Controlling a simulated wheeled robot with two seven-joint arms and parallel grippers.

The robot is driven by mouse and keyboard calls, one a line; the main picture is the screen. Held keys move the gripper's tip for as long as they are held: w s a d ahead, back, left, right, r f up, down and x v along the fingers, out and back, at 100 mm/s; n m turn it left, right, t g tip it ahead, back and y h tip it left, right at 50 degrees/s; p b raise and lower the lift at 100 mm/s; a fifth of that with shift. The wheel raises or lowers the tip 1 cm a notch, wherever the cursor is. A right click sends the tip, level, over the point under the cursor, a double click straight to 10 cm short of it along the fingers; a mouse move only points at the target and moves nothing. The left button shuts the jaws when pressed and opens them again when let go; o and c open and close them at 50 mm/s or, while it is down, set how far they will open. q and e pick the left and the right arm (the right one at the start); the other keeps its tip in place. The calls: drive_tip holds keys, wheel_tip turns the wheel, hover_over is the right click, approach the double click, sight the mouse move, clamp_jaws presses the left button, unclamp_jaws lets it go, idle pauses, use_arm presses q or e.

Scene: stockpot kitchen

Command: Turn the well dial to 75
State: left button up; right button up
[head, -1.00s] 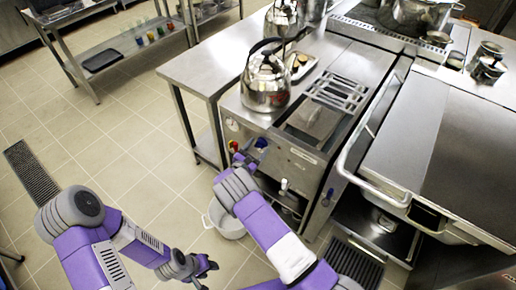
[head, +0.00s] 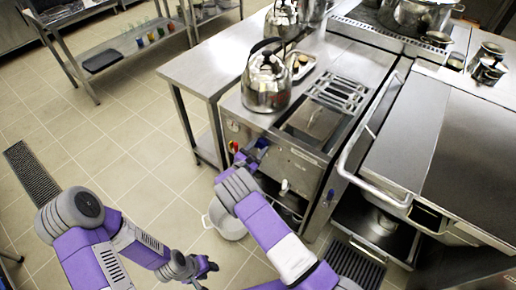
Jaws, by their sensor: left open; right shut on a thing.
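My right gripper (head: 246,157) is at the front panel (head: 292,165) of the steel well unit, below the kettle. It is shut on what appears to be the well dial, which is mostly hidden by the fingers. The dial's setting cannot be read. A blue part (head: 262,142) shows just beside the fingers, and a small round gauge (head: 233,126) sits to the upper left. My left gripper (head: 203,267) is open and empty, low over the floor, away from the unit.
A steel kettle (head: 267,83) stands on the counter above the panel. A pot (head: 228,222) is below my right forearm. The tiled floor at left is open.

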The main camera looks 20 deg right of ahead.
drive_tip(key=m+b, duration=0.1)
drive_tip(key=m, duration=0.1)
drive_tip(key=m+b, duration=0.4)
drive_tip(key=shift+s+d+f, duration=0.15)
drive_tip(key=shift+f, duration=0.25)
drive_tip(key=m+b, duration=0.3)
drive_tip(key=m, duration=0.1)
drive_tip(key=shift+f+h, duration=0.1)
drive_tip(key=shift+h, duration=0.3)
drive_tip(key=shift+m+b, duration=1.5)
drive_tip(key=shift+m, duration=0.6)
drive_tip(key=o, duration=0.9)
drive_tip(key=shift+o, duration=0.6)
drive_tip(key=shift+r, duration=0.2)
drive_tip(key=p+v, duration=0.1)
drive_tip(key=v, duration=0.6)
drive_tip(key=shift+a+p, duration=0.3)
drive_tip(key=shift+p, duration=0.1)
